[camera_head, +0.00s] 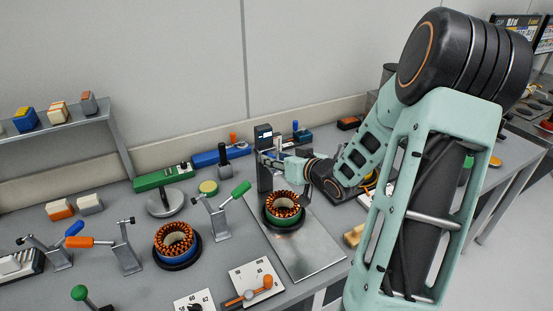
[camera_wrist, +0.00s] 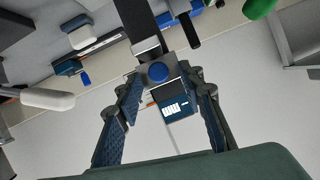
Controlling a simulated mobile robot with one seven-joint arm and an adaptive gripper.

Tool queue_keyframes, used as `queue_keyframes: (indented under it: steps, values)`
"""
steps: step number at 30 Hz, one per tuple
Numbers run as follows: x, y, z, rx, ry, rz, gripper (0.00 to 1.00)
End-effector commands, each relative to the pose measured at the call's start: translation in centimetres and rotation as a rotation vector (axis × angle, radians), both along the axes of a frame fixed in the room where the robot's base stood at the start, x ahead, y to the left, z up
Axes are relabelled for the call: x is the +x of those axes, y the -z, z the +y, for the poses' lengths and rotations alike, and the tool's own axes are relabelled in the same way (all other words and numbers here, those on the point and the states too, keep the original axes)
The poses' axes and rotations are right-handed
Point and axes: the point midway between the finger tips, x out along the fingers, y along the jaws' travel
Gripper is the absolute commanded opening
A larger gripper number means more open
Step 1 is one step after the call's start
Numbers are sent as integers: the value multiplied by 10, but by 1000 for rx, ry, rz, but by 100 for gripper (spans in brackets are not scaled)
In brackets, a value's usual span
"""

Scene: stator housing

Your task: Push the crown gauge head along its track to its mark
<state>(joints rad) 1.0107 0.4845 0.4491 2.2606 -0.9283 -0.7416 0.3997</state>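The crown gauge is a dark upright column (camera_head: 264,178) at the back of a bright metal plate, with a lit display box (camera_head: 264,134) on top. In the wrist view the column (camera_wrist: 138,18) runs to a grey block with a round blue knob (camera_wrist: 157,72), which looks like the gauge head, next to the display (camera_wrist: 176,110). My gripper (camera_wrist: 170,82) is open, one finger on each side of the block and display. Whether either finger touches is unclear. The track and mark cannot be made out.
Toggle clamps with a green handle (camera_head: 241,188) and an orange handle (camera_head: 79,242) stand nearby. A green block gauge (camera_head: 161,177) is behind.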

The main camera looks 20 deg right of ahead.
Motion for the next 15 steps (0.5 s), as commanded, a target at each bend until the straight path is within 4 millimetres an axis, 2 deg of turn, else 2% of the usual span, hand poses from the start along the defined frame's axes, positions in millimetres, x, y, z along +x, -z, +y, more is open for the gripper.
queue_keyframes:
  steps: [5, 15]
  values:
    - [-17, -8, -4, -3, 2, -1, 36]
    - [-76, -32, -12, -5, 4, -1, 36]
